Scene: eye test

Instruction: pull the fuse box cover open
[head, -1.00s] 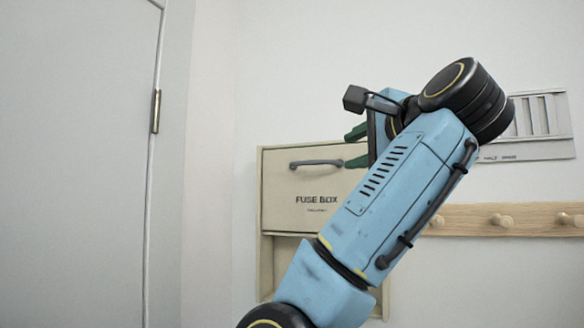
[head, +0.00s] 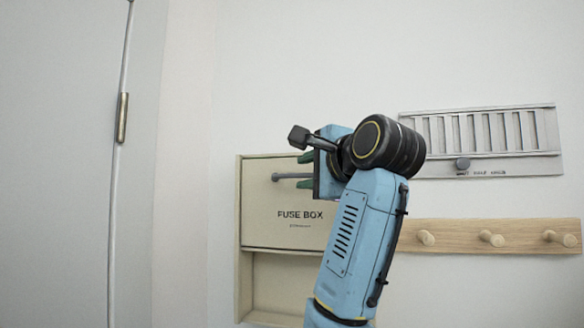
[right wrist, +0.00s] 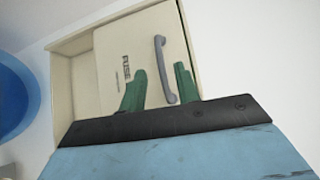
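The fuse box cover (head: 270,225) is a cream panel marked FUSE BOX, closed over the upper part of a cream box on the wall. Its grey bar handle (head: 286,177) runs across near the top; my right gripper hides its right end. My right gripper (head: 304,171) is open at the handle, its green fingers above and below the bar. In the right wrist view the handle (right wrist: 162,68) shows between the two spread fingers (right wrist: 160,88), with gaps at both sides. I cannot tell whether the fingertips reach past the bar. My left gripper is not in view.
Below the cover the box has an open recess (head: 280,285). A wooden peg rail (head: 460,236) is right of my right arm, with a slatted metal vent (head: 480,140) above it. A grey door (head: 55,160) with a hinge stands at the left.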

